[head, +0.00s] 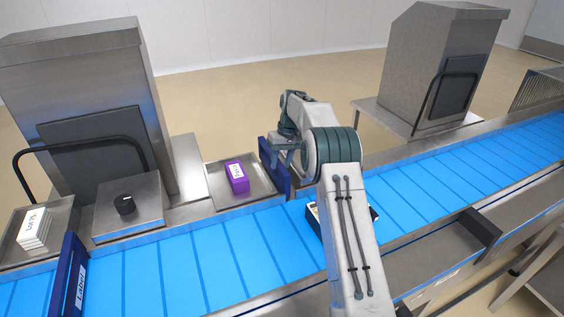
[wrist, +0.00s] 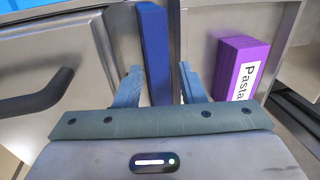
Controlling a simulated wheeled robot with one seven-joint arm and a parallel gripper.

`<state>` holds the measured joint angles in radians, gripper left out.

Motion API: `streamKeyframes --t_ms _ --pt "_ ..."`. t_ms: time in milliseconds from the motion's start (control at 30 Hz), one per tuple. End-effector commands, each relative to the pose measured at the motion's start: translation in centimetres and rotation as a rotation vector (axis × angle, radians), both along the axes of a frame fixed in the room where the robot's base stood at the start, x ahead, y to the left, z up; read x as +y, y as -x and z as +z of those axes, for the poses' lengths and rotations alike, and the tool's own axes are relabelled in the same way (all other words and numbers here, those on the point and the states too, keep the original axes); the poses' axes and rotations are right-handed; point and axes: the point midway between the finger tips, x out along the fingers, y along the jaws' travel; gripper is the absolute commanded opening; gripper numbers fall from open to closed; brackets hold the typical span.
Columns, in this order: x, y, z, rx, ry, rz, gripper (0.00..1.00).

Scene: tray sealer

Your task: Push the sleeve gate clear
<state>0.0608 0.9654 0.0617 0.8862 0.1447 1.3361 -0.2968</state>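The sleeve gate is the dark blue bar (head: 276,172) beside the steel tray with the purple sleeves, at the far edge of the blue belt. My gripper (head: 273,148) is at this gate in the head view, with my arm reaching over the belt. In the wrist view the blue gate (wrist: 155,55) runs between my two open fingers (wrist: 160,86), with a narrow gap visible beside it at the right finger. I cannot tell whether the left finger touches it. The purple sleeve stack (head: 237,178), marked "Pasta" in the wrist view (wrist: 238,68), lies right of the fingers there.
Another blue gate marked "Label" (head: 70,275) stands across the belt (head: 210,260) at the left. White label stack (head: 35,229), black knob (head: 124,204) and a black handle (head: 80,142) are nearby. A dark-edged tray (head: 313,212) on the belt is partly hidden by my arm.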

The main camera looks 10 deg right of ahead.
Motion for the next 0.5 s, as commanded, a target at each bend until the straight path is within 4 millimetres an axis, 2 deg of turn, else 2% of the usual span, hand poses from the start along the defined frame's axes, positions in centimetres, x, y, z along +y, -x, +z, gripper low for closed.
streamKeyframes --t_ms 267,367,500 --pt "-0.3 0.0 0.4 0.002 0.001 -0.003 0.36" --pt "-0.5 -0.1 1.7 0.001 0.001 -0.001 0.36" --pt "-1.0 -0.2 4.5 0.0 0.001 -0.001 0.36"
